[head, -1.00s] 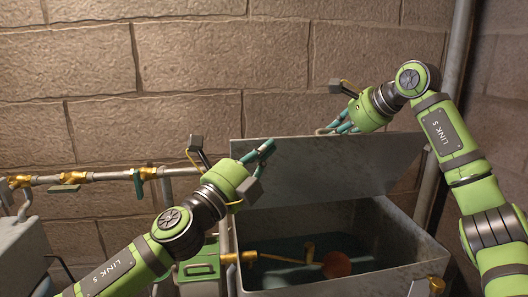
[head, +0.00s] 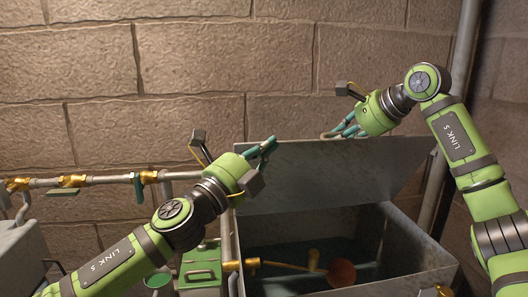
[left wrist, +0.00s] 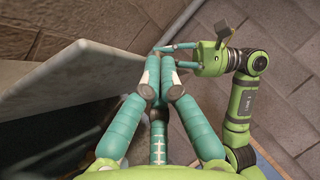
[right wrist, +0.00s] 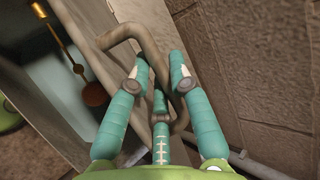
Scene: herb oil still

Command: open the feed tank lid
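The feed tank (head: 420,262) is a grey metal box with its lid (head: 330,175) swung up and leaning back, the inside exposed. The bent bar handle (right wrist: 148,42) sits by the lid's upper edge. My right gripper (head: 345,130) is at this handle. In the right wrist view, its fingers (right wrist: 158,70) stand apart on either side of the bar. Whether they touch it is unclear. My left gripper (head: 263,148) is at the lid's upper left corner. Its fingertips (left wrist: 157,75) are together beside the lid panel (left wrist: 80,75), with nothing visible between them.
Inside the tank a copper float ball (head: 341,272) hangs on a brass rod. A pipe with brass valves (head: 70,181) runs along the brick wall at left. A green box (head: 201,268) stands left of the tank. A vertical pipe (head: 460,70) rises at right.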

